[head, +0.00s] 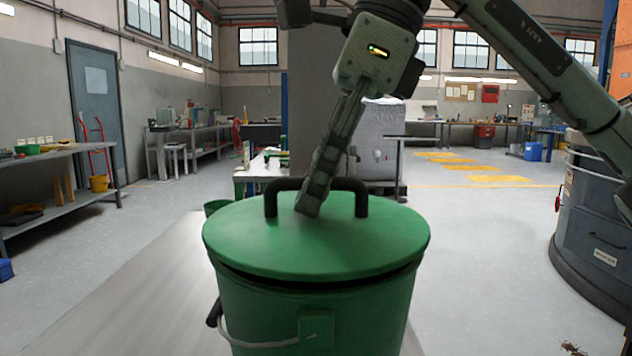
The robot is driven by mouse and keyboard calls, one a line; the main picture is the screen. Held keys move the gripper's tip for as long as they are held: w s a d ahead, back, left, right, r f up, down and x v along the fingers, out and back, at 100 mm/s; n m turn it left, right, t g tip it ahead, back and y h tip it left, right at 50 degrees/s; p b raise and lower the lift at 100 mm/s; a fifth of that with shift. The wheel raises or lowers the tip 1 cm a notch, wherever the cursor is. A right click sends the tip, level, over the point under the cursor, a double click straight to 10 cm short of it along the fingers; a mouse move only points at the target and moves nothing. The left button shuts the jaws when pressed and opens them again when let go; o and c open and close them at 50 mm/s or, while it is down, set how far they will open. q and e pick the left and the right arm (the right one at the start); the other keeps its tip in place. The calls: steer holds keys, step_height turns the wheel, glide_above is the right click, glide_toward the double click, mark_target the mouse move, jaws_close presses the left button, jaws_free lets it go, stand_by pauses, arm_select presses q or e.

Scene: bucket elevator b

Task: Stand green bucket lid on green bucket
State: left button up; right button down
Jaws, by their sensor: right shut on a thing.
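The green bucket lid (390,232) has a dark arched handle (361,200) and lies over the mouth of the green bucket (255,310). A dark gap shows between the lid's front edge and the bucket's rim, so I cannot tell whether the lid is fully seated. My right gripper (316,190) comes down from above and is shut on the lid's handle near its middle. The bucket stands upright, with a wire bail hanging at its front. Its base is out of the frame. My left gripper is not in view.
A pale surface (150,280) extends left of the bucket. A smaller green container (216,206) shows behind the bucket's left side. A large grey drum-like machine (595,225) stands at the right. A shelf bench (45,185) stands at the left.

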steer(key=shift+f+b, duration=0.4)
steer(key=shift+f, duration=0.2)
steer(key=c, duration=1.5)
jaws_free()
steer(key=v, duration=1.2)
